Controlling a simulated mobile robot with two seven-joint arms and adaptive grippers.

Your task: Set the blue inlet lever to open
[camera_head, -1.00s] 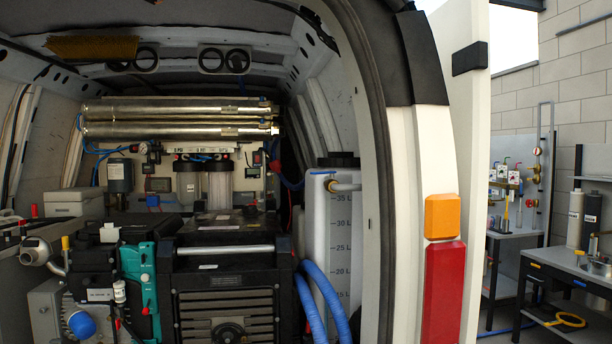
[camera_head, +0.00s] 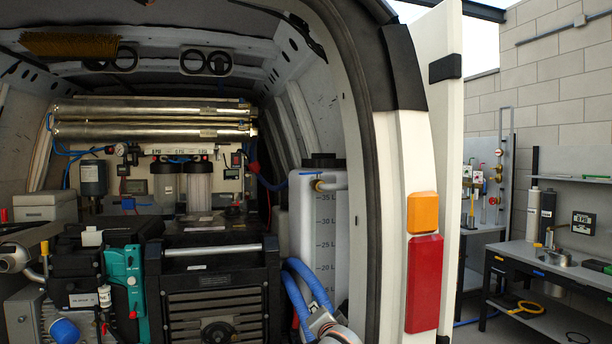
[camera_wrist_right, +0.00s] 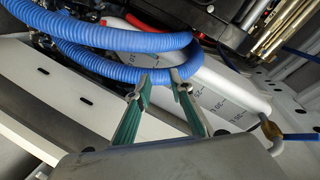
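A small blue lever (camera_wrist_right: 300,137) shows at the right edge of the right wrist view, beside a brass fitting (camera_wrist_right: 270,129) on a pale pipe. In the head view a small blue piece (camera_head: 308,173) sits above a brass fitting at the white tank's upper pipe; it looks like the same lever, but is too small to read its position. My right gripper (camera_wrist_right: 163,85) is open, its green-backed fingers apart, with the lever to the right of them. It overlaps the blue hose in that view; contact cannot be told. My left gripper is not in view.
A thick blue ribbed hose (camera_wrist_right: 110,38) loops in front of the white tank (camera_head: 327,230). The van's door pillar (camera_head: 395,170) bounds the opening on the right. A black slatted unit (camera_head: 215,300) stands left of the hose. A bench (camera_head: 545,262) is outside at right.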

